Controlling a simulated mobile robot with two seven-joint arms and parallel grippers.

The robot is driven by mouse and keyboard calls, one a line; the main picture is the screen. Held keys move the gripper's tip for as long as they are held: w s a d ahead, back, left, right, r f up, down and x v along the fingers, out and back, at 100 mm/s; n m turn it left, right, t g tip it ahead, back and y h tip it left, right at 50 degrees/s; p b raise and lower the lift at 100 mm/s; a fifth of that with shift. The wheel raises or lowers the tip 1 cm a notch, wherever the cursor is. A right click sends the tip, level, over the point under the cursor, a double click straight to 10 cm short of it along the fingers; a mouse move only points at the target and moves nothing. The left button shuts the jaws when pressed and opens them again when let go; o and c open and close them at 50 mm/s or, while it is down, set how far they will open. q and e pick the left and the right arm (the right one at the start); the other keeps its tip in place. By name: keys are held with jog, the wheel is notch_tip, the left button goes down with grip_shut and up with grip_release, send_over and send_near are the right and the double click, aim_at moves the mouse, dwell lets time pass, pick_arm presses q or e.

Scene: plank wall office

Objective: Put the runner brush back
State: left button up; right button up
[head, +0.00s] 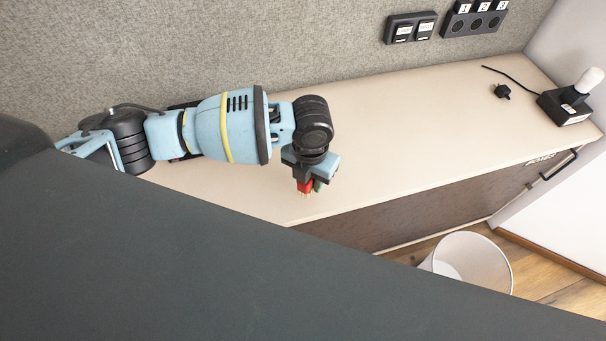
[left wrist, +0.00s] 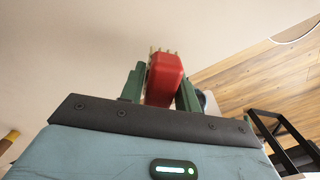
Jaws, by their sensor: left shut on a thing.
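The runner brush is a small red block (head: 304,186) with pale bristle tufts. My left gripper (head: 310,184) points down and is shut on the runner brush near the front edge of the beige desktop (head: 400,130). In the left wrist view the red brush (left wrist: 164,78) sits between the two green fingers of the gripper (left wrist: 161,88), its tufts facing away from the wrist. I cannot tell whether the brush touches the desktop. My right gripper is not in view.
A black box with a white knob (head: 569,103) and a black plug (head: 502,91) on a cable stand at the far right. Sockets (head: 475,22) and switches (head: 410,28) are on the grey wall. A white bin (head: 470,262) stands on the floor. The desktop's middle is clear.

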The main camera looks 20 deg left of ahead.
pick_arm(q)
jog(key=w+a, duration=0.2)
jog(key=shift+w+a+f, duration=0.15)
jog(key=shift+w, duration=0.15)
jog(key=shift+f, duration=1.8)
jog(key=shift+f, duration=0.15)
jog(key=o, duration=0.9)
jog(key=shift+o, duration=0.2)
